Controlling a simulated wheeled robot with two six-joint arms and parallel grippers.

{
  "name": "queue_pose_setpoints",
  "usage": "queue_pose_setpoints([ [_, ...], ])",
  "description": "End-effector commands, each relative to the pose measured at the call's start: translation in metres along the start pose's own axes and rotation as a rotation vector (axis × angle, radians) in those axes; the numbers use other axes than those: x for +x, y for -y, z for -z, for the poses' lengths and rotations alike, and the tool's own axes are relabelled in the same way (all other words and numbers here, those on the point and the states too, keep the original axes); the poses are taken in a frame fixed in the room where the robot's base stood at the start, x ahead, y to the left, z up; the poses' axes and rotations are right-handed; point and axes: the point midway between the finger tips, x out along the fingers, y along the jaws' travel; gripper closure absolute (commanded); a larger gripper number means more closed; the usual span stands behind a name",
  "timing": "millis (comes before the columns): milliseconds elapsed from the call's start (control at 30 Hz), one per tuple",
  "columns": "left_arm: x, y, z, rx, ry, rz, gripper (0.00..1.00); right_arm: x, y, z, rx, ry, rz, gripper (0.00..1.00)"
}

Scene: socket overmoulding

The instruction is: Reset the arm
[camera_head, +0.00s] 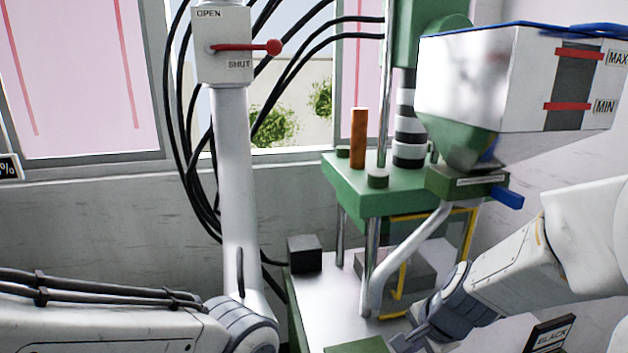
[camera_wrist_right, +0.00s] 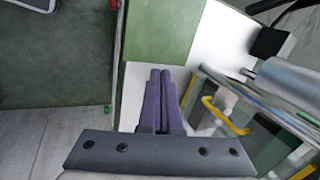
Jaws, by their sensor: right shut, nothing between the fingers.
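My right arm comes in from the right in the head view. It reaches down to the white-topped machine table (camera_head: 330,270). Its gripper (camera_head: 408,342) is low at the bottom edge, beside a green block (camera_head: 357,346). In the right wrist view the two dark fingers (camera_wrist_right: 160,75) lie together, shut and empty, over the white table top near a green plate (camera_wrist_right: 165,35). My left arm shows at the lower left of the head view. Its gripper is out of the picture.
A green press (camera_head: 375,190) with steel columns and a yellow-framed guard (camera_head: 470,228) stands beside my right arm. A white hopper (camera_head: 480,80) hangs above. A post carries a red lever (camera_head: 245,48) pointing right, between OPEN and SHUT labels. A BLACK label (camera_head: 552,335) is at lower right.

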Motion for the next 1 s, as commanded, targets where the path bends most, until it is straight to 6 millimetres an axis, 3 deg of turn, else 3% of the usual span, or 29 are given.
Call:
queue_pose_setpoints([
  [100,0.0,0.0,0.0,0.0,0.0,0.0,0.5,0.003,-0.026,-0.011,-0.467,0.007,-0.091,1.0],
  [333,0.0,0.0,0.0,0.0,0.0,0.0,0.5,0.003,-0.064,-0.016,-1.231,0.059,-0.23,1.0],
  [500,0.0,0.0,0.0,0.0,0.0,0.0,0.5,-0.017,-0.058,-0.079,-1.389,0.154,-0.202,1.0],
  [700,0.0,0.0,0.0,0.0,0.0,0.0,0.5,-0.05,-0.076,-0.147,-1.601,0.287,-0.186,1.0],
  [833,0.0,0.0,0.0,0.0,0.0,0.0,0.5,-0.07,-0.094,-0.177,-1.718,0.365,-0.184,1.0],
  [1000,0.0,0.0,0.0,0.0,0.0,0.0,0.5,-0.083,-0.107,-0.191,-1.783,0.411,-0.188,1.0],
])
